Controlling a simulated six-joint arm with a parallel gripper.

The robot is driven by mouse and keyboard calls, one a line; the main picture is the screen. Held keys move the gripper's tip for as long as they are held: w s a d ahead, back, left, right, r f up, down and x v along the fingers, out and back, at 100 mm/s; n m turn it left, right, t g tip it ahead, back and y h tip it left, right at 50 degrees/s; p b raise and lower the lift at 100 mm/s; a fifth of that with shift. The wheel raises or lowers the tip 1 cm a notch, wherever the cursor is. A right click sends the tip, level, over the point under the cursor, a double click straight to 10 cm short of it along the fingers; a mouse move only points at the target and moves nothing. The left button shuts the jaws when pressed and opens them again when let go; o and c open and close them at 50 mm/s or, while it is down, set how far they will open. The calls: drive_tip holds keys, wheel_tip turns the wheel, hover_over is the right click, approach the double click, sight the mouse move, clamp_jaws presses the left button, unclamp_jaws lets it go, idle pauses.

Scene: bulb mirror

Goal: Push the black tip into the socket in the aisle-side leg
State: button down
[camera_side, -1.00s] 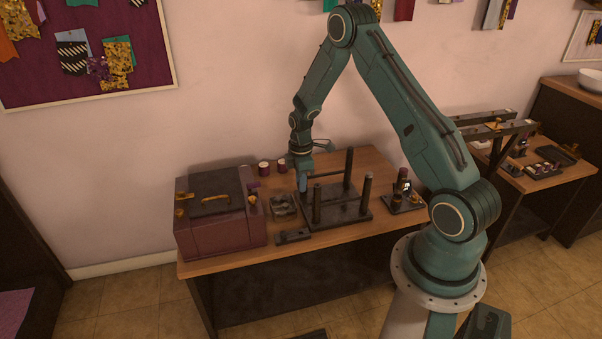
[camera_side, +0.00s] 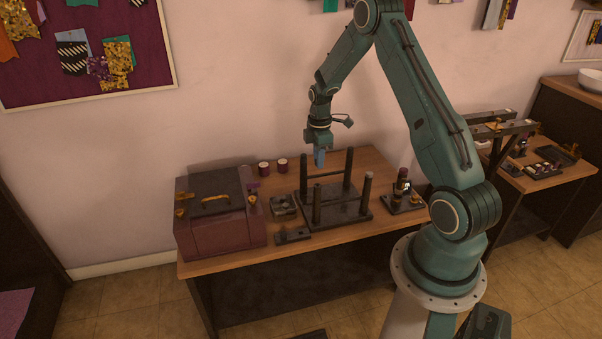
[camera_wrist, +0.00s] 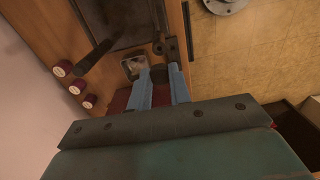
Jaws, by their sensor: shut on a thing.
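My gripper (camera_side: 320,160) is raised above the back of the bench, between and above the two back legs. In the wrist view its two blue fingers (camera_wrist: 160,80) are close together. An upturned dark frame (camera_side: 345,209) stands below with upright legs: back left (camera_side: 304,173), back right (camera_side: 349,171), front left (camera_side: 316,206) and front right (camera_side: 367,194). The front right leg has a paler top. I cannot make out the sockets. One leg (camera_wrist: 95,55) shows in the wrist view.
A maroon case (camera_side: 215,222) with a gold handle stands at the left. Small red spools (camera_side: 264,169) sit at the back. A small tray (camera_side: 284,205) and a black bar (camera_side: 293,236) lie left of the frame. A stand with dark cylinders (camera_side: 403,198) is at the right.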

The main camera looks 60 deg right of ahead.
drive_tip(key=shift+f, duration=0.25)
drive_tip(key=shift+f, duration=2.65)
drive_tip(key=shift+f, duration=0.55)
idle(1.2)
drive_tip(key=shift+r, duration=0.25)
drive_tip(key=shift+f, duration=0.8)
idle(1.6)
drive_tip(key=c, duration=1.2)
unclamp_jaws()
drive_tip(key=shift+r, duration=0.1)
